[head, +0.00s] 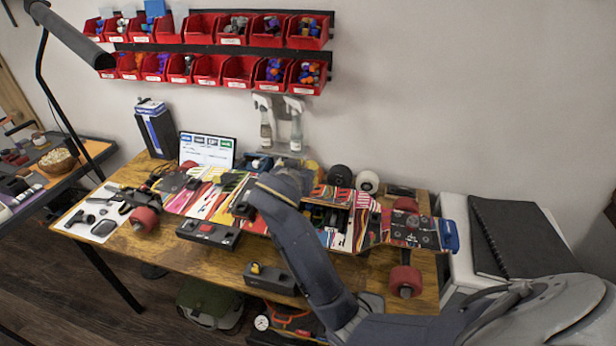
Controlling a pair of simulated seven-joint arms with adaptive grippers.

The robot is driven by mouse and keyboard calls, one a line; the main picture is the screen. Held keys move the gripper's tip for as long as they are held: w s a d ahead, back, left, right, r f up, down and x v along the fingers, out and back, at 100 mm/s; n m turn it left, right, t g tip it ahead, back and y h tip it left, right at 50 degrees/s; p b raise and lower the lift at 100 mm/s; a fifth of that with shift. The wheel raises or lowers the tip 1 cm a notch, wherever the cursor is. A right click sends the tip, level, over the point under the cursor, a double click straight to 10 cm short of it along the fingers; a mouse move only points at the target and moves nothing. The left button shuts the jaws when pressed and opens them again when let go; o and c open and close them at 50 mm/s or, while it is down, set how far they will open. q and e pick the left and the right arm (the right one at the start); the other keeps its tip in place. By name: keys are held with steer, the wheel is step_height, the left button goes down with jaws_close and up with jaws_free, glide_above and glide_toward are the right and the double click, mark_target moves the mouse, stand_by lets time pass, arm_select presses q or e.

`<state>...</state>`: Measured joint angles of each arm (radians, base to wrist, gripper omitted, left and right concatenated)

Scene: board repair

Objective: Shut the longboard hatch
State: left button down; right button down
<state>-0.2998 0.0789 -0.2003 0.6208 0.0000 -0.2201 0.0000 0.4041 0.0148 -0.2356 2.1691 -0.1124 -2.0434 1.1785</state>
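The longboard (203,196) lies wheels up across the wooden table, its underside covered in colourful graphics. Right of its middle is a dark open compartment (326,216) with parts inside. A colourful panel, which looks like the hatch lid (338,194), stands raised along its far edge. My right arm reaches in from the lower right and bends over the board's middle. My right gripper (244,209) is at the board left of the compartment, apart from the lid. It is small, dark and partly hidden by my arm, so its opening cannot be made out. My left gripper is not in view.
Red wheels (405,281) stick out at the board's ends. Black blocks (208,233) stand along the front of the table. A small screen (207,150), spray bottles (296,127) and loose wheels (367,181) are behind the board. Red bins (232,69) hang on the wall.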

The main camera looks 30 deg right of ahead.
steer(key=w+d+f, duration=0.1)
steer(key=f, duration=0.1)
steer(key=w+d+f, duration=0.2)
steer(key=shift+w+d+f, duration=0.15)
steer(key=shift+w+f, duration=0.05)
steer(key=shift+s+a+f, duration=0.3)
steer(key=shift+s+f, duration=0.1)
steer(key=shift+f, duration=0.2)
steer(key=shift+a+f, duration=0.15)
steer(key=shift+a, duration=0.05)
